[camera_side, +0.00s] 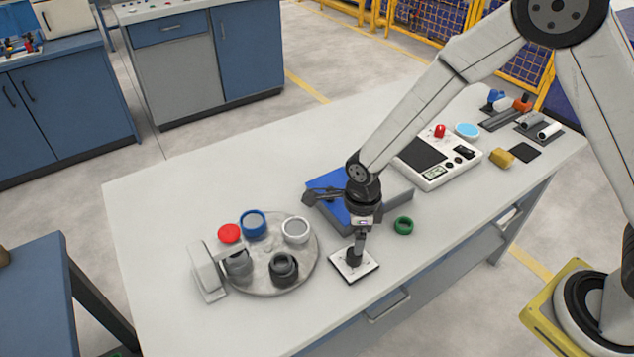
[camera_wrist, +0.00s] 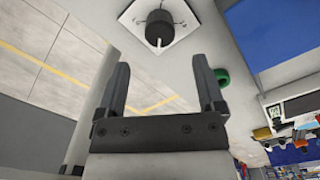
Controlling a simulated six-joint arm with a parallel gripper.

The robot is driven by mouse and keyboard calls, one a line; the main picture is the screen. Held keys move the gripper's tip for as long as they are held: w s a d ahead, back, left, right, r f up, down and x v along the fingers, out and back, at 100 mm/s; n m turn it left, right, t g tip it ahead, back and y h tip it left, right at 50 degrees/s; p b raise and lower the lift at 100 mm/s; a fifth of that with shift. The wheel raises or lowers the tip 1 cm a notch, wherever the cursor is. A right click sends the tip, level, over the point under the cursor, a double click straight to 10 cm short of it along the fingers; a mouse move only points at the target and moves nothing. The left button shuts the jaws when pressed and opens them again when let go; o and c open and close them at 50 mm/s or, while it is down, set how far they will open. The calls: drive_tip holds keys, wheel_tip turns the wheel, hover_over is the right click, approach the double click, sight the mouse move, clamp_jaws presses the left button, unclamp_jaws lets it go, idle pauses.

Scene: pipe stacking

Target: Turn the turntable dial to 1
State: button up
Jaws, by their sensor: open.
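The dial (camera_side: 353,259) is a black round knob on a white square plate (camera_side: 368,272) near the table's front edge. In the wrist view the dial (camera_wrist: 158,27) shows a pale pointer toward the picture's bottom; marks on its plate are too small to read. My gripper (camera_side: 358,248) points down just above the dial. In the wrist view my gripper (camera_wrist: 161,63) is open and empty, with the dial beyond and between its fingertips; contact cannot be told. The turntable (camera_side: 303,276) is a round grey disc left of the dial, carrying several cups or rings.
A white upright device (camera_side: 206,273) stands at the turntable's left edge. A blue tray (camera_side: 325,208) lies behind my gripper, and a green ring (camera_side: 403,226) lies to the right. A white console (camera_side: 437,165) and small parts stand farther right. The table's left part is clear.

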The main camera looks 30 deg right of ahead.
sight(354, 256)
drive_tip(key=shift+f, duration=3.65)
clamp_jaws()
